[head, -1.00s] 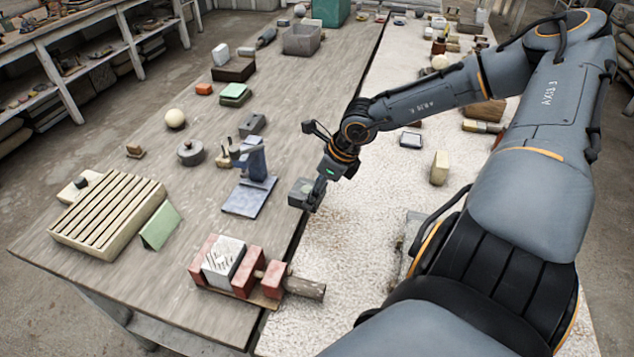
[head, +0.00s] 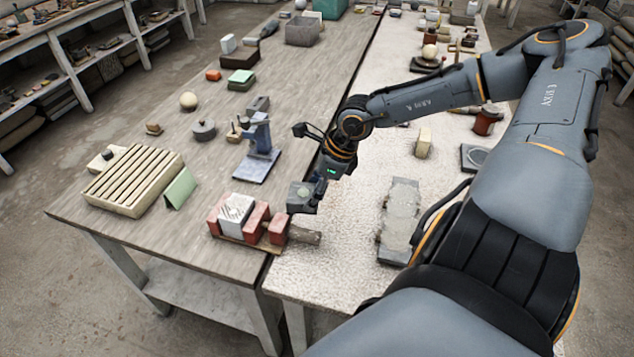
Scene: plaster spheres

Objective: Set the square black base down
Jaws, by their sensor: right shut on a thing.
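My right gripper (head: 319,192) is shut on the square black base (head: 301,197), a small dark grey block with a lighter patch on top. It holds the base by its right side, over the seam between the wooden tabletop (head: 215,180) and the speckled white tabletop (head: 335,260). The base appears just beyond the wooden end of the red-block clamp (head: 250,222). I cannot tell whether its underside touches a surface. My left gripper is not in view.
A blue stand (head: 259,160) is left of the gripper. A slatted cream rack (head: 133,180) and a green folded card (head: 181,188) lie further left. A worn grey slab (head: 399,215) and a cream block (head: 423,142) are on the right.

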